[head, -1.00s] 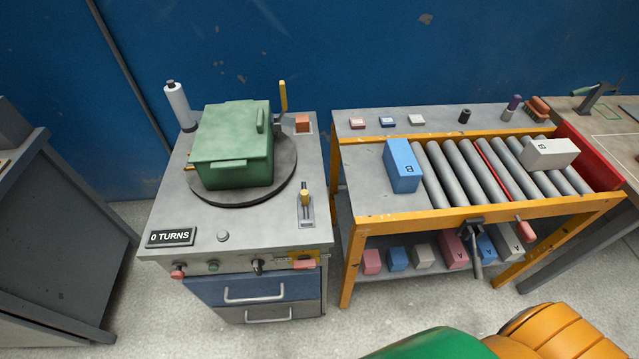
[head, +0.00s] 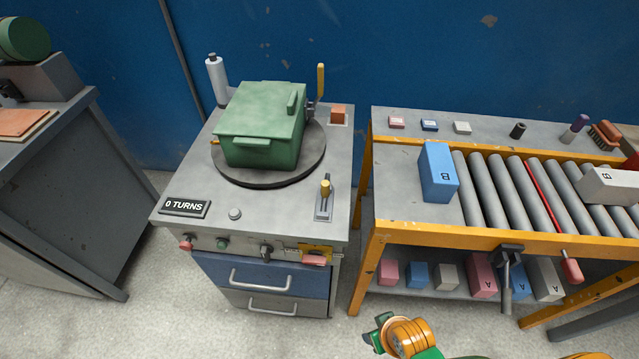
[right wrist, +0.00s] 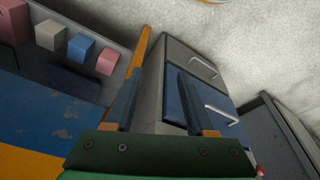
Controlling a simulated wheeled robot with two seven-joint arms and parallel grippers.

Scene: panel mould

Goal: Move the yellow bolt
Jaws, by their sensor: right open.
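The yellow bolt (head: 325,187) is a small upright yellow-topped pin in a grey slotted plate (head: 324,209). It stands on the right part of the grey cabinet top (head: 275,213), in front of the round turntable. My right gripper (right wrist: 160,73) is open and empty in the right wrist view, its two dark fingers apart, with the blue drawer beyond them. Part of my orange and green arm shows at the bottom of the head view, well in front of the cabinet and apart from the bolt. The bolt is not seen in the right wrist view. My left gripper is not in view.
A green lidded box (head: 262,130) sits on the dark turntable (head: 315,160). A yellow upright handle (head: 320,79) stands behind it. An orange-framed roller table (head: 400,231) with a blue block (head: 438,172) is at the right. Open floor lies in front.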

